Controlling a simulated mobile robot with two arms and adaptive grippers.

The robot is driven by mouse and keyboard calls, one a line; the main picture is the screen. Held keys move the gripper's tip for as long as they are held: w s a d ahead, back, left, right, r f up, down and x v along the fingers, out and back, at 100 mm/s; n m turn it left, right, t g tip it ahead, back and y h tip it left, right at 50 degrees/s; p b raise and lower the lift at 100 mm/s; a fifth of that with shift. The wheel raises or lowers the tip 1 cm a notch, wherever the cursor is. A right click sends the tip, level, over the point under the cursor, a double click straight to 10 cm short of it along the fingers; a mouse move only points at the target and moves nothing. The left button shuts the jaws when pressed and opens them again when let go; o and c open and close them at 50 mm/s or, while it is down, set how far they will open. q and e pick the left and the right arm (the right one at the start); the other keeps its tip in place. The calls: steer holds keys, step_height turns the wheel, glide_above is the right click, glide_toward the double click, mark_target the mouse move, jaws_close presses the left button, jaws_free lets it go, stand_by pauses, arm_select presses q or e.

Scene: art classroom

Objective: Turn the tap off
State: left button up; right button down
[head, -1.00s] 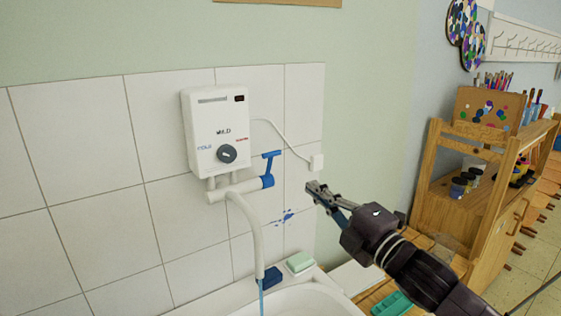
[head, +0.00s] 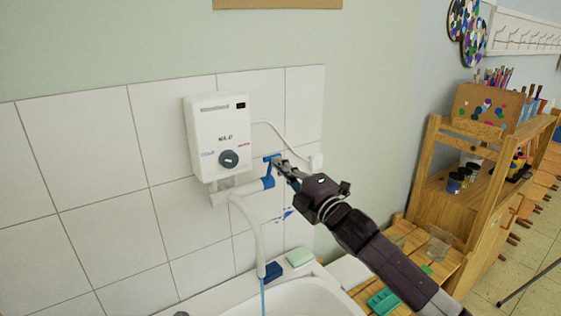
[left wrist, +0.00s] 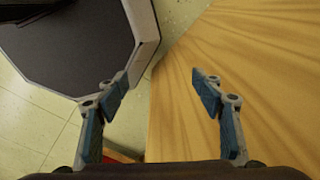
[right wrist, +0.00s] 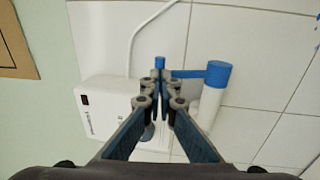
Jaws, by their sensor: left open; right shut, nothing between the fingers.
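The tap has a white pipe and spout (head: 258,232) below a white water heater (head: 218,125) on the tiled wall. A thin blue stream of water (head: 262,298) runs from the spout. The tap's blue lever handle (head: 268,170) stands up from the pipe's right end; it also shows in the right wrist view (right wrist: 188,74). My right gripper (head: 279,163) is shut and empty, its tips right at the lever's upper end. In the right wrist view its tips (right wrist: 160,78) overlap the lever's end; I cannot tell whether they touch. My left gripper (left wrist: 163,82) is open and empty above a wooden surface.
The white sink (head: 305,300) lies below the spout, with a blue sponge (head: 273,271) and a pale green soap (head: 299,257) on its rim. A wooden table (head: 405,245) and shelf unit (head: 440,190) stand at the right. A white cable hangs beside the heater.

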stand_by(0.3)
steer(key=w+a+r, duration=0.2)
steer(key=w, duration=0.1)
steer(key=shift+p, duration=0.3)
